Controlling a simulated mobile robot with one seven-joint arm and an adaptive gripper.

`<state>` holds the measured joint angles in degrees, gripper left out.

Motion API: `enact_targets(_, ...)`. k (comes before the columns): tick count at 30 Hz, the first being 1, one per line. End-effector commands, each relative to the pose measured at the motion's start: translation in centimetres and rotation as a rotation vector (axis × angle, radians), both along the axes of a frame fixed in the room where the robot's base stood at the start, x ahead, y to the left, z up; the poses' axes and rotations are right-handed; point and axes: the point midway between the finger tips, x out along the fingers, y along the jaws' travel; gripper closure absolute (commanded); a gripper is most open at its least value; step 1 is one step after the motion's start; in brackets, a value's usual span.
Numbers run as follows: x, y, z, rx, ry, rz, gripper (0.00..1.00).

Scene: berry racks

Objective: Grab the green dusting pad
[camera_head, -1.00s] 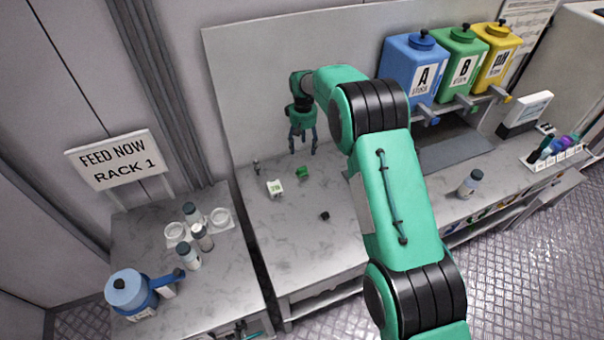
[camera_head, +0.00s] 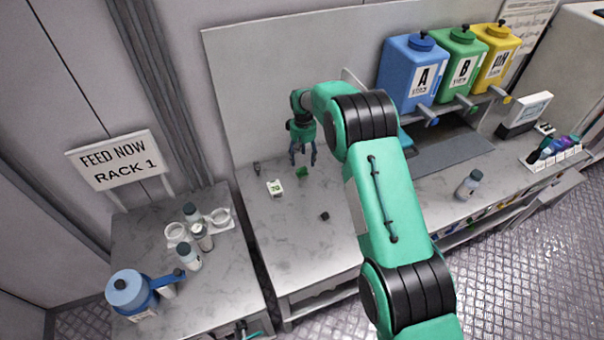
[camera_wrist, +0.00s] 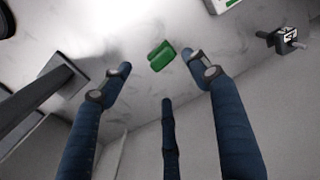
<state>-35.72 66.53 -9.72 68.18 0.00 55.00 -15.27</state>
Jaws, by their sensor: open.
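The green dusting pad (camera_head: 302,173) is a small green block lying on the grey bench top, near the back panel. In the wrist view the green pad (camera_wrist: 161,56) lies beyond the fingertips, between the left and right fingers and closer to the right one. My gripper (camera_head: 302,160) hangs above the bench just behind and over the pad, fingers pointing down. In the wrist view my gripper (camera_wrist: 160,85) has its three blue fingers spread and empty. The fingers appear apart from the pad.
A white labelled block (camera_head: 275,188) stands left of the pad, with a small dark item (camera_head: 257,168) behind it. The blue tank (camera_head: 410,72) stands to the right on a raised shelf.

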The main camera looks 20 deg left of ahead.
Motion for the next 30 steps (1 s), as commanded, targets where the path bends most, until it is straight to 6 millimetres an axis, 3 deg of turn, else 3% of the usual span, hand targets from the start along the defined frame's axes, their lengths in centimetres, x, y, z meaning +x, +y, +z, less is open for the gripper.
enact_targets(9, 0.0, 0.0, -3.1, 0.0, 0.0, 0.0, 0.39)
enact_targets(23, 0.0, 0.0, -3.5, 0.0, 0.0, 0.0, 0.39)
enact_targets(30, -0.1, 0.2, -4.7, 0.0, 0.0, 0.0, 0.39)
